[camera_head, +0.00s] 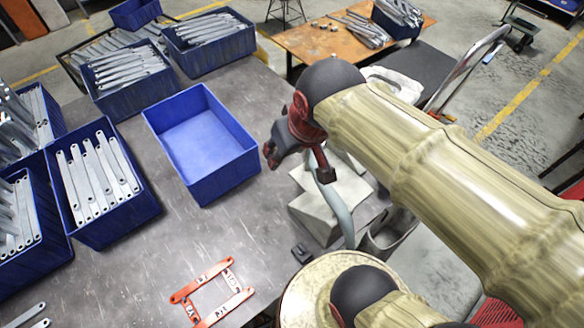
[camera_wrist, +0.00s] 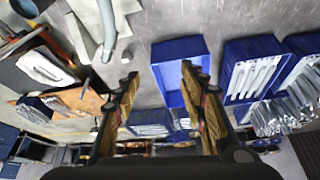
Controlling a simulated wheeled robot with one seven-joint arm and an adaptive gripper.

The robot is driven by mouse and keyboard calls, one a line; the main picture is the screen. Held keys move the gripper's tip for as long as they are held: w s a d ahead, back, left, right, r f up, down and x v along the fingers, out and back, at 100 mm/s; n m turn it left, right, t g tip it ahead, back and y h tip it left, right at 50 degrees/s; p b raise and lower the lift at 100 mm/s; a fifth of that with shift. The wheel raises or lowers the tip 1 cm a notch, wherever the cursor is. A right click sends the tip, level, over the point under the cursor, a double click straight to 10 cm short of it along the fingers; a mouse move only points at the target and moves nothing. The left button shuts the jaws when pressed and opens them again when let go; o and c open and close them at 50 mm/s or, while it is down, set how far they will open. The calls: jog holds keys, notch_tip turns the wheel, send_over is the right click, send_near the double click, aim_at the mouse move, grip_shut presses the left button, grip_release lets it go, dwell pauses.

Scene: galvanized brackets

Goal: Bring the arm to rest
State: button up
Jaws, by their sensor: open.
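My arm (camera_head: 440,165) reaches in from the right in the head view, over the right side of the grey table. My gripper (camera_wrist: 158,78) shows in the wrist view with its two fingers spread wide and nothing between them. In the head view my gripper (camera_head: 270,155) is partly hidden by my own wrist, above the right edge of the empty blue bin (camera_head: 215,188). That bin also shows beyond the fingers in the wrist view (camera_wrist: 172,50).
Blue bins full of galvanized brackets (camera_head: 95,178) stand at the table's left and back. An orange-red frame (camera_head: 212,290) lies at the front. A grey block (camera_head: 330,215) stands right of the bin. A wooden table (camera_head: 345,42) with loose brackets is behind.

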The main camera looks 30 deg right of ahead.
jog(key=s+a+f+b, duration=0.1)
jog(key=s+f+b, duration=0.3)
jog(key=f+b, duration=0.9)
jog(key=shift+f+n, duration=0.3)
jog(key=shift+f, duration=0.35)
jog(key=shift+a, duration=0.1)
